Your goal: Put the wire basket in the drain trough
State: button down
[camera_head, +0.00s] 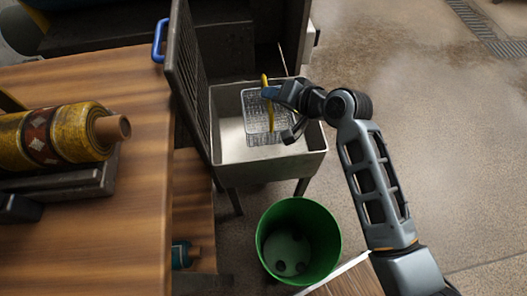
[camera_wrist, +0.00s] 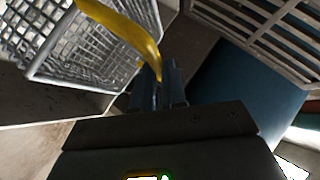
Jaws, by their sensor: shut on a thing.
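The wire basket (camera_head: 258,122) is a pale mesh box with a curved yellow handle (camera_head: 265,84). In the head view it hangs within the outline of the drain trough (camera_head: 268,173), a light grey metal basin on legs. I cannot tell whether the basket touches the trough floor. My gripper (camera_head: 271,93) reaches over the trough from the right and is shut on the handle. In the wrist view the yellow handle (camera_wrist: 139,38) runs down between the fingertips (camera_wrist: 158,78), with the basket mesh (camera_wrist: 85,42) at upper left.
A dark slatted grate (camera_head: 187,75) stands upright along the trough's left side. A green bucket (camera_head: 298,244) is on the floor in front. Open floor lies to the right.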

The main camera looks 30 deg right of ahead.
jog(key=b, duration=0.4)
send_near(262, 119)
jog(key=x, duration=0.5)
jog(key=shift+w+a, duration=0.1)
jog(key=shift+w, duration=0.05)
jog(key=shift+f, duration=0.15)
jog(key=c, duration=1.2)
grip_release()
jog(key=shift+r+p, duration=0.25)
jog(key=shift+p, duration=0.1)
jog(key=p+v, duration=0.2)
jog(key=v, duration=1)
jog(key=shift+a+f, duration=0.1)
